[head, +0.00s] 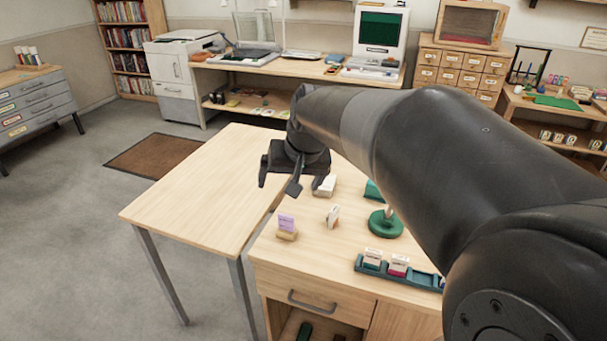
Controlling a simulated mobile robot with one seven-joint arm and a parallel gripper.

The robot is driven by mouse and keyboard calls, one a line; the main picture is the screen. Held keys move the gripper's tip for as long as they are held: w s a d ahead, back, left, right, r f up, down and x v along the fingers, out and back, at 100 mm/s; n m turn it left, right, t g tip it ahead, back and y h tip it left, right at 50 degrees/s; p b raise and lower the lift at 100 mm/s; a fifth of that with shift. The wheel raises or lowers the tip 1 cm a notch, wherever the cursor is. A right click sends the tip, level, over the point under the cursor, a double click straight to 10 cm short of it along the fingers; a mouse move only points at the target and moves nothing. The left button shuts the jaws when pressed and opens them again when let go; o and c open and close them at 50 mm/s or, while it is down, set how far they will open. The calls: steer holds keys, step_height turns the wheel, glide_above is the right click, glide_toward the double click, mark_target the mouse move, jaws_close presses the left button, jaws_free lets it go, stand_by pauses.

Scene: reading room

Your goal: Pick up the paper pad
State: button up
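I cannot tell for sure which thing is the paper pad. A small white block (325,187) lies on the wooden cabinet top (315,246), just right of my gripper in the picture. A lilac card or pad (286,221) stands on a small tan block nearer the front edge. A small white and brown item (333,216) stands between them. My gripper (278,187) hangs with its fingers apart, seemingly empty, above the seam between the table and the cabinet. My arm crosses the right side and hides part of the cabinet top.
A bare wooden table (195,190) adjoins the cabinet on the left. A green round-based stamp or stand (385,224) and a teal tray (425,278) with small boxes stand right of the small items. A computer (380,40) stands on the back desk. Open floor lies at left.

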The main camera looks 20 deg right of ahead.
steer(key=w+d+f+m, duration=0.2)
steer(key=w+d, duration=0.4)
steer(key=w, duration=0.3)
steer(key=m+g+h, duration=0.2)
steer(key=m+h, duration=0.1)
steer(key=h, duration=0.1)
glide_above(324, 185)
steer(key=s, duration=0.1)
steer(key=f, duration=2.4)
steer(key=shift+a+f, duration=0.2)
steer(key=shift+a, duration=0.05)
steer(key=x, duration=0.2)
steer(key=a+x, duration=0.1)
steer(key=x, duration=0.1)
steer(key=shift+f, duration=0.4)
steer(key=shift+w+d+f, duration=0.15)
steer(key=shift+w+f, duration=0.05)
steer(key=shift+f, duration=0.3)
steer(key=shift+c, duration=0.2)
steer(key=c, duration=1.1)
